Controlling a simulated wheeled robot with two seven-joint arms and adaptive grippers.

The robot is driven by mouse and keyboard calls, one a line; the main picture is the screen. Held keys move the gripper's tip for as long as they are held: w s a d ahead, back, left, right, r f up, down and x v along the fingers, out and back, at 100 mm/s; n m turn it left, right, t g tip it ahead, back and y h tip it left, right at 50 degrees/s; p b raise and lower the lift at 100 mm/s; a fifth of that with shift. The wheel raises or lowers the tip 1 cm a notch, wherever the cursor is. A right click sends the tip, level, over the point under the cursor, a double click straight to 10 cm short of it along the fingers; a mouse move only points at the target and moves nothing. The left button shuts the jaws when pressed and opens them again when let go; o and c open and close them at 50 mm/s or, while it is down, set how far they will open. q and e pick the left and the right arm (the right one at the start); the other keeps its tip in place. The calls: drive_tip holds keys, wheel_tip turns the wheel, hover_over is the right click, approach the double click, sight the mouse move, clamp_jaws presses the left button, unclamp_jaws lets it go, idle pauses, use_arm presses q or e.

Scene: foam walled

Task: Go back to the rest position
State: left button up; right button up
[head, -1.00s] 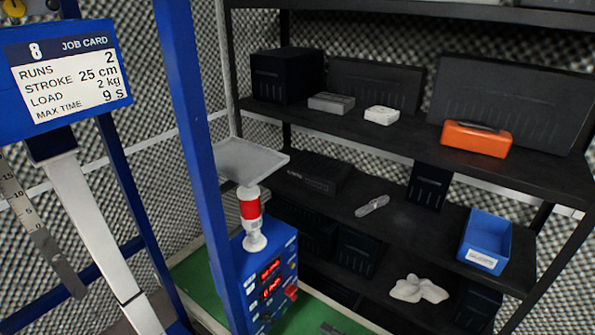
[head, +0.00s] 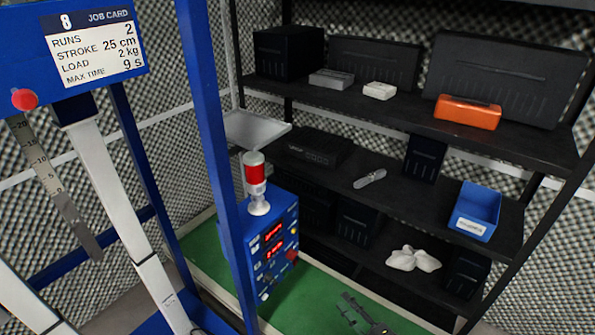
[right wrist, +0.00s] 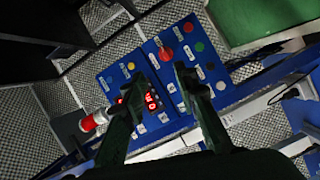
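My right gripper (head: 350,309) shows at the bottom of the head view, over the green surface and right of the blue control box (head: 272,240). In the right wrist view my right gripper (right wrist: 160,73) has its two dark fingers spread apart, with nothing between them. Beyond the fingers lie blue panels (right wrist: 185,65) with coloured buttons and a red display. The fingers hide part of the panels, and I cannot tell the exact distance to them. My left gripper is not in view.
A blue frame post (head: 205,150) and a job card (head: 93,45) stand at the left. A red-and-white lamp (head: 256,182) tops the control box. Behind is a black shelf holding an orange case (head: 468,112), a blue bin (head: 478,208) and a white cloth (head: 412,258). The green surface (head: 310,290) has bare room.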

drive_tip(key=s+d+f+m+g+h, duration=0.1)
drive_tip(key=s+d+f+m+h, duration=0.2)
drive_tip(key=s+d+m+h, duration=0.25)
drive_tip(key=s+d+f+m+g+h, duration=0.15)
drive_tip(key=d+f+m+h, duration=0.25)
drive_tip(key=d+m, duration=0.4)
drive_tip(key=s+d+f+m+g, duration=0.2)
drive_tip(key=s+g, duration=0.1)
drive_tip(key=s, duration=0.5)
drive_tip(key=s+d+f+m+g+h, duration=0.1)
drive_tip(key=s+d+f+m+g, duration=0.15)
drive_tip(key=s, duration=0.65)
drive_tip(key=s+d+f+m+g, duration=0.1)
drive_tip(key=s+d+m+g, duration=0.15)
drive_tip(key=s, duration=0.55)
drive_tip(key=s+a+f+g, duration=0.1)
drive_tip(key=s+f, duration=0.1)
drive_tip(key=f, duration=1.3)
drive_tip(key=s+a+f+g, duration=0.1)
drive_tip(key=s+f+g, duration=0.1)
drive_tip(key=f, duration=1.4)
drive_tip(key=s+f, duration=1.5)
drive_tip(key=s, duration=0.4)
drive_tip(key=shift+s+f+n+g+y, duration=0.3)
drive_tip(key=shift+s+n+g+y, duration=0.05)
